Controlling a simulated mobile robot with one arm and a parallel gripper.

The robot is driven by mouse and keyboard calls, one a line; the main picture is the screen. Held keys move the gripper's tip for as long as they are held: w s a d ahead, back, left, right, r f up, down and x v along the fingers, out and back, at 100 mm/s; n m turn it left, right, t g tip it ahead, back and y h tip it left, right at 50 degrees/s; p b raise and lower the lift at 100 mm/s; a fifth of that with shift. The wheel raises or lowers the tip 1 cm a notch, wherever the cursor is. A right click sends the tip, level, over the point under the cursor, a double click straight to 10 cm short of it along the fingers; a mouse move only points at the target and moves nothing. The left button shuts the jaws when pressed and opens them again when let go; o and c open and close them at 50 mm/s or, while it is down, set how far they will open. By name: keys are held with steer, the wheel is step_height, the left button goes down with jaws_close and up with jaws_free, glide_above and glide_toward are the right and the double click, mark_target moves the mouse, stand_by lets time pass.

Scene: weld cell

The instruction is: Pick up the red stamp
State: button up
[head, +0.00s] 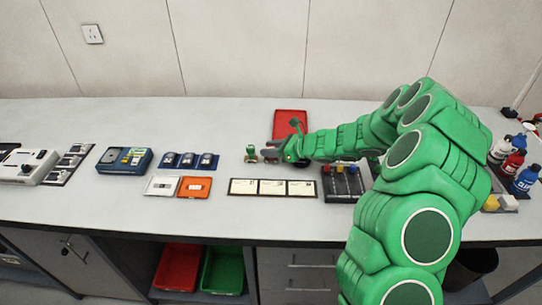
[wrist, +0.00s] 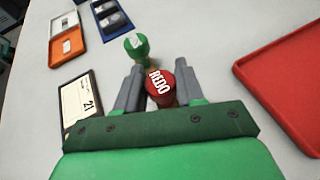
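The red stamp (wrist: 160,82) has a round red top lettered "REDO" in white. In the wrist view it stands between the two grey fingers of my gripper (wrist: 159,80). The fingers are apart, with a visible gap beside the stamp, so my gripper looks open around it. A green stamp (wrist: 138,48) stands just beyond the fingertips; it also shows in the head view (head: 251,153), left of my gripper (head: 270,154). In the head view the red stamp is mostly hidden by my gripper.
A red tray (wrist: 290,75) lies right of my gripper in the wrist view, behind my arm in the head view (head: 289,119). A card strip (head: 271,188) lies in front. Blue trays (head: 188,161), an orange tray (head: 195,187) and a dark rack (head: 343,183) stand around.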

steer(key=shift+c, duration=1.2)
steer(key=shift+r, duration=0.1)
